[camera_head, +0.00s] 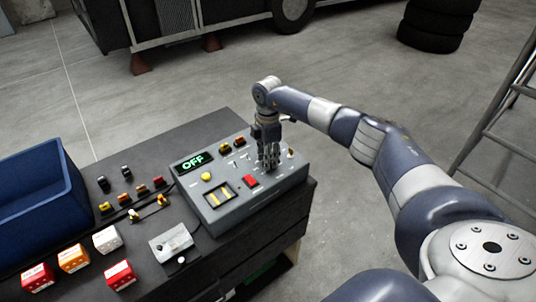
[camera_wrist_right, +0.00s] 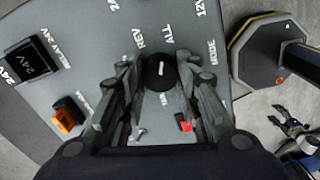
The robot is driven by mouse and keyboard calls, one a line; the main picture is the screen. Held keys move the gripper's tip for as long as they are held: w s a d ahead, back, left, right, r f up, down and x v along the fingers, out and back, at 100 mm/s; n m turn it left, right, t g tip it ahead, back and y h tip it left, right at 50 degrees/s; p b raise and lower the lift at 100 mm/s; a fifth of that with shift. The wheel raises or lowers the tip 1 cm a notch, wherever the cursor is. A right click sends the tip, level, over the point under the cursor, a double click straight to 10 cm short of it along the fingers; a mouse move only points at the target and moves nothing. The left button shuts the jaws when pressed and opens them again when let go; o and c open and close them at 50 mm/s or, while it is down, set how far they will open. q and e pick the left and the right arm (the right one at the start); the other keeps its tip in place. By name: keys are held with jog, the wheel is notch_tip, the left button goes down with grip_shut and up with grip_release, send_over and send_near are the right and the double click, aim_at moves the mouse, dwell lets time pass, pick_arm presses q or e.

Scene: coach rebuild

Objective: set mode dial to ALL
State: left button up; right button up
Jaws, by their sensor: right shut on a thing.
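The grey control box (camera_head: 219,208) sits on the dark bench, and its green display (camera_head: 193,162) reads OFF. My right gripper (camera_head: 268,168) points down over the right part of the panel. In the right wrist view, my right gripper (camera_wrist_right: 160,85) is shut on the round black mode dial (camera_wrist_right: 160,72), with a finger on either side. The labels REV (camera_wrist_right: 139,37) and ALL (camera_wrist_right: 168,33) are printed beyond the dial, and MODE is to its right. Which label the dial points at I cannot tell. The gripper hides the dial in the head view.
A yellow button (camera_head: 206,177) and a red switch (camera_head: 250,181) are on the panel. A blue bin (camera_head: 75,190), several connectors and coloured boxes (camera_head: 74,257) occupy the bench to the left. Stacked tyres (camera_head: 432,30) and a ladder (camera_head: 490,110) stand on the floor.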

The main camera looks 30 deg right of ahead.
jog(key=shift+m+p, duration=0.35)
jog(key=shift+m, duration=0.65)
jog(key=o, duration=1.1)
jog(key=shift+r, duration=0.15)
notch_tip(320, 180, up, 12)
jog(key=shift+f, duration=0.1)
